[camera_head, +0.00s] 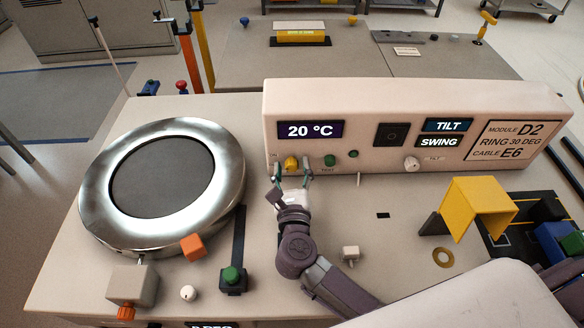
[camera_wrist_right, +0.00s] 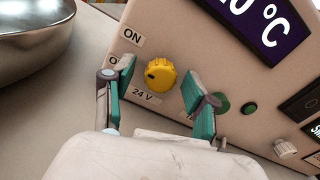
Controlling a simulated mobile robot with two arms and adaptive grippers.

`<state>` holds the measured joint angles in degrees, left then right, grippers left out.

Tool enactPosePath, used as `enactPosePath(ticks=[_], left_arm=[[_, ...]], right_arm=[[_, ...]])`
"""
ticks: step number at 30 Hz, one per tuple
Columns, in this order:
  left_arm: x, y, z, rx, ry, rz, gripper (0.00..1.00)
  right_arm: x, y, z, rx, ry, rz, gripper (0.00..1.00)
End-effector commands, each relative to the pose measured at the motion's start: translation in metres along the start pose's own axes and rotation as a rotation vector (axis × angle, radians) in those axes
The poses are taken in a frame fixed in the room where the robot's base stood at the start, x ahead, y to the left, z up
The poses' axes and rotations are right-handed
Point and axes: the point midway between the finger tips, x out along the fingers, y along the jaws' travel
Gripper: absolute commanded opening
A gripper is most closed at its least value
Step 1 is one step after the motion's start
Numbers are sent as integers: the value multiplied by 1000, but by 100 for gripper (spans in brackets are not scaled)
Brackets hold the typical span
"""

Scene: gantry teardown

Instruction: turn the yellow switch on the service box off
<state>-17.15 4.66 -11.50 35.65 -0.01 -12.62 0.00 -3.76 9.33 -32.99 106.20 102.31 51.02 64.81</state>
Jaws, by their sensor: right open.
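The yellow switch (camera_head: 291,163) is a round ribbed knob on the front face of the pale service box (camera_head: 375,103). In the right wrist view the yellow switch (camera_wrist_right: 161,75) has a dark mark on its left side, with an "ON" label up left of it and "24 V" below. Another label by it is partly hidden by a finger. My right gripper (camera_head: 291,174) is open in front of the switch. In the wrist view the green-padded fingers of the right gripper (camera_wrist_right: 152,92) stand on either side of the knob; I cannot tell whether they touch it. My left gripper is not in view.
A green button (camera_head: 330,160) sits just right of the right gripper, with a white knob (camera_head: 411,164) further right. A large metal ring (camera_head: 162,187) stands at left. A yellow bracket (camera_head: 478,208) stands at right.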

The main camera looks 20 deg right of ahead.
Motion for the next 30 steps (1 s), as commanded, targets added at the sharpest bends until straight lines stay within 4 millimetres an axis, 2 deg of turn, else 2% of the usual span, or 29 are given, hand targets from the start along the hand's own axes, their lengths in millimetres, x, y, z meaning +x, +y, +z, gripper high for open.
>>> enactPosePath(ticks=[3, 12, 14, 23, 30], left_arm=[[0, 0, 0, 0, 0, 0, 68], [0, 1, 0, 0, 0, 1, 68], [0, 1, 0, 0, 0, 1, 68], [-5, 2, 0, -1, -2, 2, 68], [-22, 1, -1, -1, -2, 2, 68]], right_arm=[[0, 0, 0, 0, 0, 0, 57], [0, 0, 0, -1, 0, 1, 7], [0, 0, 0, 0, 0, 1, 0], [-1, 0, 1, -36, 1, 1, 0], [-1, -1, 4, -169, 2, 1, 0]])
